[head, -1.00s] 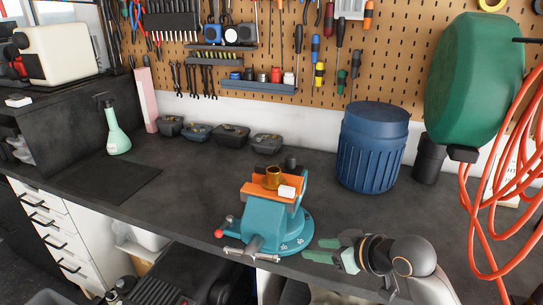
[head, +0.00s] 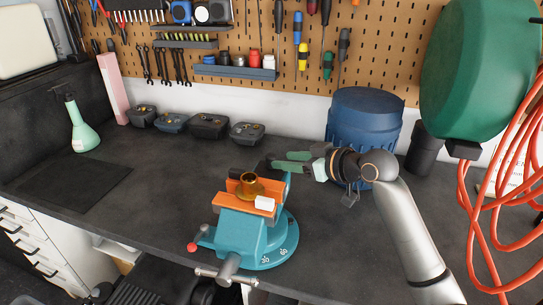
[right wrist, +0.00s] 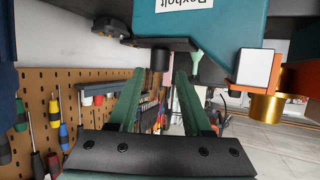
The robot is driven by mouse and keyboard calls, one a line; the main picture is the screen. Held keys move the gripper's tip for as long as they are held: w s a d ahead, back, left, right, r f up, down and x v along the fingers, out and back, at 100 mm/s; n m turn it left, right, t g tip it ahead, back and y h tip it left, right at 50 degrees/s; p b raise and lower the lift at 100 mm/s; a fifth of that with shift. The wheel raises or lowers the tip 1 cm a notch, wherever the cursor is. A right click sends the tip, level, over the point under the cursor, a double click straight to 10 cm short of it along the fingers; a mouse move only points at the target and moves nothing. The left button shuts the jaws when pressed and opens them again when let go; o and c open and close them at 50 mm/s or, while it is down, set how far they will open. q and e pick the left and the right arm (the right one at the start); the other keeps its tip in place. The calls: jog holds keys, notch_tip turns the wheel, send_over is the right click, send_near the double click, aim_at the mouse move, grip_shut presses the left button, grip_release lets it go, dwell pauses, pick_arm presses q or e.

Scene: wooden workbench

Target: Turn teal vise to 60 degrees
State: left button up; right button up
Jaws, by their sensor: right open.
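The teal vise (head: 243,232) stands at the bench's front edge on a round base with angle marks. Its orange jaws (head: 237,201) hold a brass-coloured part (head: 250,186), and a small white block (head: 265,203) sits beside it. In the right wrist view, a black knob (right wrist: 160,58) under the teal vise body (right wrist: 200,22) shows just beyond and between the fingertips (right wrist: 160,76). I cannot tell whether they touch.
A blue ribbed barrel (head: 362,125) stands close behind my right gripper. A green hose reel (head: 480,65) with orange hose hangs at right. Several small dark bins (head: 208,126) line the wall. The bench left of the vise is mostly clear, with a dark mat (head: 75,182).

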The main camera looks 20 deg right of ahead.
aim_at(276, 159)
jog(key=x, duration=0.6)
jog(key=shift+w+p, duration=0.1)
jog(key=shift+p, duration=0.2)
grip_shut()
dwell(1.1)
